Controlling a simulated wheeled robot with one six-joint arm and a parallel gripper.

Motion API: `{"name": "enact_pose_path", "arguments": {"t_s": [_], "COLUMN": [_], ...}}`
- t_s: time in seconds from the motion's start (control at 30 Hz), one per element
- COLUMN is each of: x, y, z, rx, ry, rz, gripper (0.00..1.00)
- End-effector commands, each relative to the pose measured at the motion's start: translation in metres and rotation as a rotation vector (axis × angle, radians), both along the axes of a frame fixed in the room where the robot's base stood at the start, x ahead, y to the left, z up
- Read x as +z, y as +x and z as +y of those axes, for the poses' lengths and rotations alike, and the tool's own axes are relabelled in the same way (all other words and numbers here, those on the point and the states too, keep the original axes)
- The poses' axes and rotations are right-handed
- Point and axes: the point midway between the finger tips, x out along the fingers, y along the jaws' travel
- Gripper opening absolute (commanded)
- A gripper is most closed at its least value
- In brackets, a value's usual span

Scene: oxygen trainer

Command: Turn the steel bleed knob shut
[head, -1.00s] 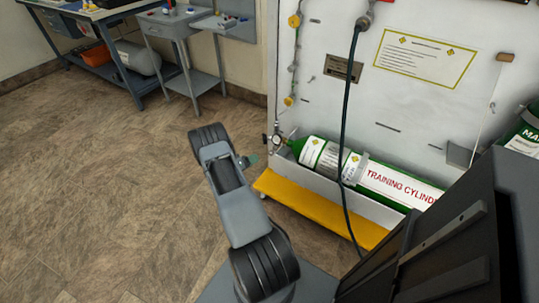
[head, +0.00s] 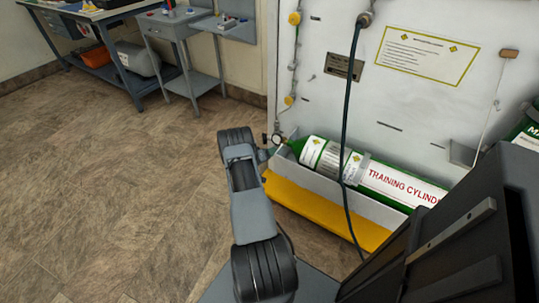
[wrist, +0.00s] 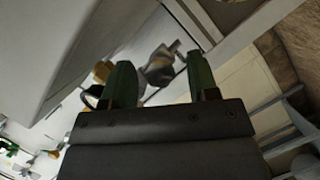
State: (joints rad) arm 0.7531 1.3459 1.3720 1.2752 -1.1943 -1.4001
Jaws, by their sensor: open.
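In the wrist view my gripper (wrist: 160,78) is open, its two green fingers apart. A grey metal part that looks like the steel bleed knob (wrist: 157,66) shows in the gap between the fingertips, beyond them. I cannot tell whether a finger touches it. A brass fitting (wrist: 102,71) is beside the left finger. In the head view the gauge (head: 277,139) stands at the neck of the green training cylinder (head: 318,152). My gripper is beside that neck, largely hidden behind my arm, and the knob cannot be made out there.
The cylinder lies in a white trough with a yellow front edge (head: 320,209). A dark hose (head: 347,120) hangs in front of the white panel (head: 415,105). A grey side table (head: 185,50) and a blue workbench stand at the back left. The floor at left (head: 100,200) is clear.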

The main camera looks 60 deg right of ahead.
Motion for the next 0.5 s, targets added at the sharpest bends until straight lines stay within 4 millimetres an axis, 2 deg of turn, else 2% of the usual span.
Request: {"name": "enact_pose_path", "arguments": {"t_s": [0.1,0.5], "x": [0.0001,0.0003], "y": [0.0001,0.0004], "z": [0.0001,0.0003], "rx": [0.0,0.0], "ry": [0.0,0.0], "rz": [0.0,0.0], "gripper": [0.54,0.16]}}
